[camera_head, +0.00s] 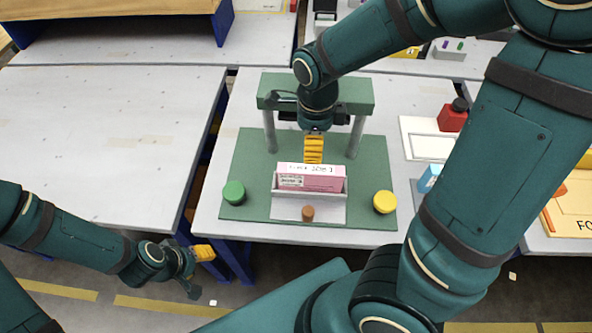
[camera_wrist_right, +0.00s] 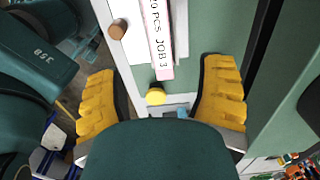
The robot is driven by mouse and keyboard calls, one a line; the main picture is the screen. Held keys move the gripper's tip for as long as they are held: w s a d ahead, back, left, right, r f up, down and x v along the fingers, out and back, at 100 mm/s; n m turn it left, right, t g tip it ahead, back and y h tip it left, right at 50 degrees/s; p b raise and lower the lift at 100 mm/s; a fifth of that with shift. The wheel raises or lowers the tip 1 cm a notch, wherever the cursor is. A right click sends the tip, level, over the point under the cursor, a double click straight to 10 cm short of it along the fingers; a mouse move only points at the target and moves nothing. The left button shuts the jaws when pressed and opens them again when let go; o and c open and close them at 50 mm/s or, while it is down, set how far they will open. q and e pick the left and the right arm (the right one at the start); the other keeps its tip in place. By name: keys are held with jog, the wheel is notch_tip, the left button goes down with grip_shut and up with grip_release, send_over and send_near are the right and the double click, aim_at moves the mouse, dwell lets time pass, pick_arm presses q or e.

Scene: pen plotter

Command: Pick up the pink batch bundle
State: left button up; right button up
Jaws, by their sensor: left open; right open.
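The pink batch bundle (camera_head: 318,182), with a white printed top edge and a label, stands in a light grey holder (camera_head: 310,208) on a green base plate. My right gripper (camera_head: 313,152) points down just behind and above the bundle in the head view; one yellow finger shows there. In the right wrist view its two yellow fingers (camera_wrist_right: 160,75) are spread wide, with the bundle (camera_wrist_right: 160,40) lying in line with the gap. Nothing is held; whether a finger touches the bundle cannot be told. My left gripper (camera_head: 200,267) is open and empty, low at the left beside the table.
A green frame (camera_head: 330,92) on two posts stands behind the bundle. A green button (camera_head: 234,192), a yellow button (camera_head: 385,202) and a brown knob (camera_head: 308,213) surround the holder. A red block (camera_head: 453,118) sits at right. The left table (camera_head: 100,130) is clear.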

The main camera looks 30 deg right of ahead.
aim_at(311, 176)
notch_tip(311, 176, down, 8)
jog(key=b, duration=0.3)
jog(key=shift+s, duration=0.1)
jog(key=shift+f+b, duration=1.3)
jog(key=shift+f, duration=1.55)
grip_shut()
